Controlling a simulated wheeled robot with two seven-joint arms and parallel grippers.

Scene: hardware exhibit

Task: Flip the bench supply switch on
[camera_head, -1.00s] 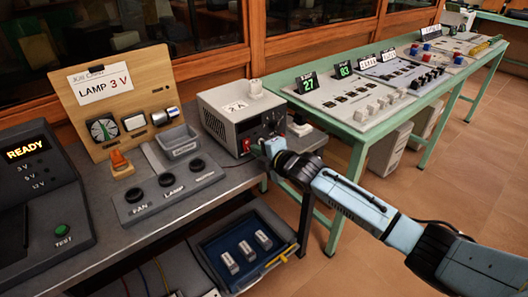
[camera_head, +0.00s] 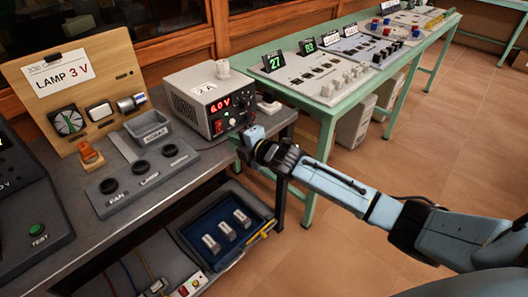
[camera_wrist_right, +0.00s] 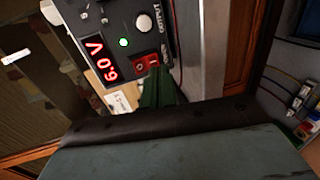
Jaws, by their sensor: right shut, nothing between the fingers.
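The bench supply (camera_head: 190,90) is a grey box at the back of the dark bench, with a lit red display (camera_head: 219,104) reading 6.0 V. Its red switch (camera_head: 218,127) is low on the front panel. In the right wrist view the display (camera_wrist_right: 96,58) reads 6.0 V sideways, with a lit green lamp (camera_wrist_right: 123,42) beside it. My right gripper (camera_head: 243,143) is shut and empty, just in front of the panel; contact cannot be told. My left gripper is out of view.
A control box with knobs (camera_head: 145,178) and a grey bin (camera_head: 148,128) lie left of the supply. A wooden board (camera_head: 75,90) holds a LAMP 3 V card. An open blue drawer (camera_head: 205,225) is below. A green table (camera_head: 330,115) stands right.

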